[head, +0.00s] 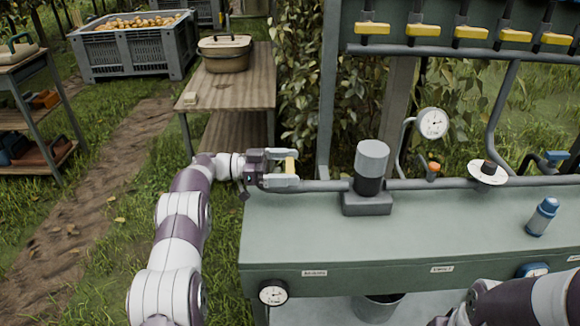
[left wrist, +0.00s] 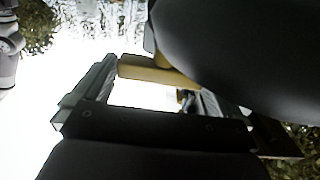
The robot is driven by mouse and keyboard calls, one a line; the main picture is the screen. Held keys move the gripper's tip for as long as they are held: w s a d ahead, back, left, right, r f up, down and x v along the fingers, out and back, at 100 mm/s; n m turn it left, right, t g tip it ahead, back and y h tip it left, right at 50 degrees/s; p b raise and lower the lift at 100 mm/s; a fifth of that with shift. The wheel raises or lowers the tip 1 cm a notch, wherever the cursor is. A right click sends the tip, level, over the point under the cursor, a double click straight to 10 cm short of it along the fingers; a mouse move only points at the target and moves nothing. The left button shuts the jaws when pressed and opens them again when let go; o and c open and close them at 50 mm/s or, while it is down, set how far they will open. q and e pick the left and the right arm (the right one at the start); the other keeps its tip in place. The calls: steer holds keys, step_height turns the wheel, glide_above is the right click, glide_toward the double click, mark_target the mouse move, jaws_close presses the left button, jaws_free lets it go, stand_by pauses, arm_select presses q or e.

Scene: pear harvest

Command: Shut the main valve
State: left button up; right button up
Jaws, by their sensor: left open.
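A yellow lever handle (head: 290,166), which looks like the main valve's, stands at the left end of the grey pipe along the back of the green bench (head: 400,235). My left gripper (head: 283,168) is open at this handle, with one finger on the far side and one on the near side. In the left wrist view the yellow handle (left wrist: 150,71) crosses the space by the open fingers (left wrist: 150,95). I cannot tell whether the fingers touch it. A large dark shape hides part of that view. My right arm enters at the bottom right, its gripper outside the picture.
Several yellow-handled valves (head: 422,30) hang above. A blue-capped bottle (head: 542,217) stands at right. The bench front is mostly clear.

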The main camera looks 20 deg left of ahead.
arm_select(q)
steer(key=v, duration=1.2)
